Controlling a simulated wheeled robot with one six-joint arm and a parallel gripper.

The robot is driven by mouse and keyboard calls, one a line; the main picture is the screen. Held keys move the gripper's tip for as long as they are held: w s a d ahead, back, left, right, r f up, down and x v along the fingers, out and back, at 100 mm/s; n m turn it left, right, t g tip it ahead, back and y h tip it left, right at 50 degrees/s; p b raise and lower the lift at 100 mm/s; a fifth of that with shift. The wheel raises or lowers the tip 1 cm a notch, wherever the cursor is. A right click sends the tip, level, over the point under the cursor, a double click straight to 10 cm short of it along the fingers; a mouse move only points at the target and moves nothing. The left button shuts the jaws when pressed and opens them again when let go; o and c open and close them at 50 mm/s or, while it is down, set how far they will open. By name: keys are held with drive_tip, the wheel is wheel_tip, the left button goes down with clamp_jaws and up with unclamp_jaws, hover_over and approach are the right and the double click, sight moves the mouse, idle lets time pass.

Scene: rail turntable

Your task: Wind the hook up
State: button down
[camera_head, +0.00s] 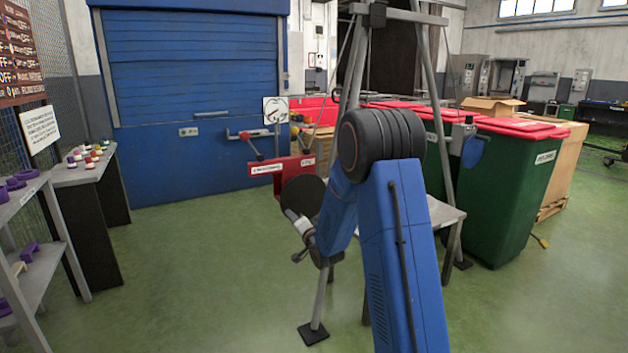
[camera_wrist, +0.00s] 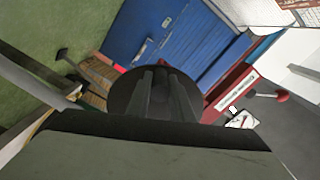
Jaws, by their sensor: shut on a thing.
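A dark round disc (camera_head: 303,197) stands in front of a red box (camera_head: 282,172) with white labels. My gripper is low at the left of my blue arm in the head view. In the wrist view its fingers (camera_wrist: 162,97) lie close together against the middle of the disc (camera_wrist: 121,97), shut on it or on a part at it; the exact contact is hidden. The red box also shows in the wrist view (camera_wrist: 214,105). A grey metal frame (camera_head: 447,60) rises behind my arm. A small dark curved piece (camera_head: 336,96) beside its left leg may be the hook.
A white dial (camera_head: 275,110) and a bar with a red grip (camera_head: 251,145) are by the red box. Green bins (camera_head: 510,190) with red lids stand right. Shelves (camera_head: 35,270) and a dark-sided bench (camera_head: 85,176) are left. Green floor (camera_head: 200,270) is clear before the blue shutter (camera_head: 190,80).

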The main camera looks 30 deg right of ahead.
drive_tip(key=shift+a+r+m, duration=0.25)
drive_tip(key=shift+r+m, duration=0.45)
drive_tip(key=shift+m, duration=0.1)
drive_tip(key=shift+a+r+m, duration=0.2)
drive_tip(key=shift+r+m, duration=0.45)
drive_tip(key=shift+m, duration=0.15)
drive_tip(key=shift+r, duration=0.1)
drive_tip(key=shift+r+m, duration=0.8)
drive_tip(key=shift+m, duration=0.3)
drive_tip(key=shift+r+m, duration=0.6)
drive_tip(key=shift+m, duration=0.2)
drive_tip(key=shift+d+r+m, duration=0.2)
drive_tip(key=shift+r+m, duration=0.5)
drive_tip(key=shift+m, duration=0.2)
drive_tip(key=shift+d+r+m, duration=0.15)
drive_tip(key=shift+r+m, duration=0.5)
drive_tip(key=shift+m, duration=0.25)
